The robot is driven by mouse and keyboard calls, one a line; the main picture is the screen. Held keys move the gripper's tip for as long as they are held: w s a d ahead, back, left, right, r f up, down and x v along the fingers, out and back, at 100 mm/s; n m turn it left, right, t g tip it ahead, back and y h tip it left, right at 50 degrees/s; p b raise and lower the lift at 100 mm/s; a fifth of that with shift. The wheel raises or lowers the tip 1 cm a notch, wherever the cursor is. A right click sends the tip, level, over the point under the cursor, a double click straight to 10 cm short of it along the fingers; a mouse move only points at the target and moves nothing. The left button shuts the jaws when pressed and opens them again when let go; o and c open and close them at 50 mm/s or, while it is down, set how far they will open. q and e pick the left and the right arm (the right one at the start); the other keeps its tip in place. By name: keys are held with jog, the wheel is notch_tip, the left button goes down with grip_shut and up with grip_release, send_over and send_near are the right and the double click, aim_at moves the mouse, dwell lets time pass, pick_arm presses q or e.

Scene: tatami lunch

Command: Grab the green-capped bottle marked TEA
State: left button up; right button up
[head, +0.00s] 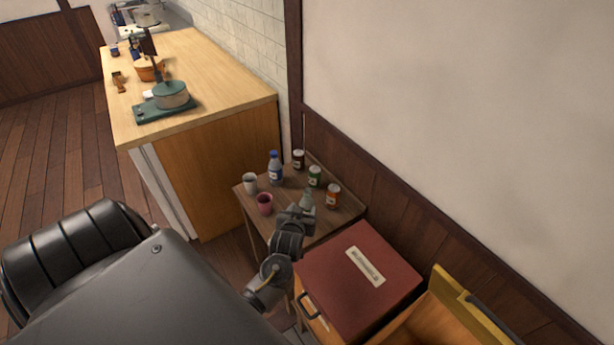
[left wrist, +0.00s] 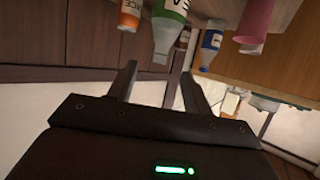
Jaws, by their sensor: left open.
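A pale green bottle (head: 307,198) stands on the small wooden side table, close behind my left gripper (head: 297,214) in the head view; the gripper partly hides it. In the left wrist view, which looks upside down, the bottle (left wrist: 171,28) shows a green label with part of its lettering, the last letter an A. It lies just past the fingertips of my left gripper (left wrist: 159,72), not between them. The gripper is open and empty. The cap colour is hard to tell. My right gripper is not in view.
A red-topped box (head: 340,290) stands in front. A wall rises at right.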

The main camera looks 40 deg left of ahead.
aim_at(307, 196)
pick_arm(q)
jog(key=shift+a+r+p+x, duration=0.15)
jog(key=shift+p+x, duration=0.2)
jog(key=shift+x, duration=2.4)
jog(key=shift+a+r+p+x, duration=0.1)
jog(key=shift+p+x, duration=0.2)
jog(key=shift+x, duration=2.4)
jog(key=shift+c, duration=0.3)
grip_shut()
